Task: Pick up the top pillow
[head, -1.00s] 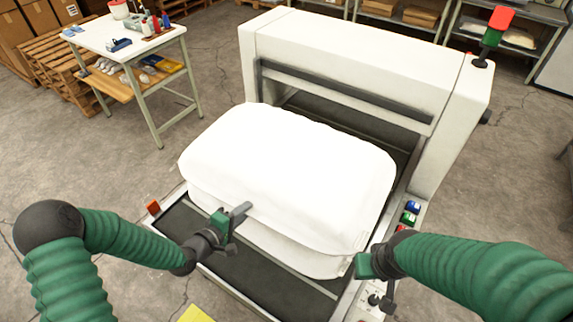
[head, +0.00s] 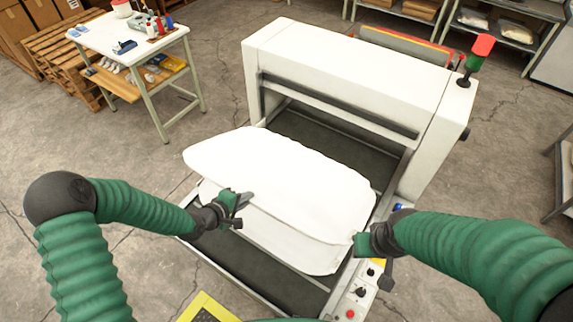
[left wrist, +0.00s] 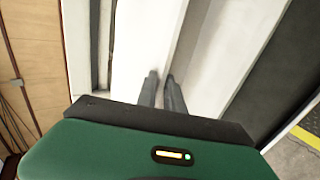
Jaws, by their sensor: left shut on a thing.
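The top white pillow (head: 280,165) lies over a lower white pillow (head: 285,243) on the dark bed of the machine. The top pillow is tilted, with its near edge raised and a gap to the lower pillow at the left. My left gripper (head: 243,200) is shut on the top pillow's near edge. In the left wrist view, its two fingers (left wrist: 163,88) are close together against the white pillow (left wrist: 148,45). My right gripper (head: 357,243) is at the pillows' right near corner; its fingertips are hidden, so its grip is unclear.
The white machine housing (head: 350,85) stands behind the pillows, with a signal lamp (head: 480,50) at its right. A control panel (head: 362,290) with buttons is at the right front. A small work table (head: 135,45) stands at the far left.

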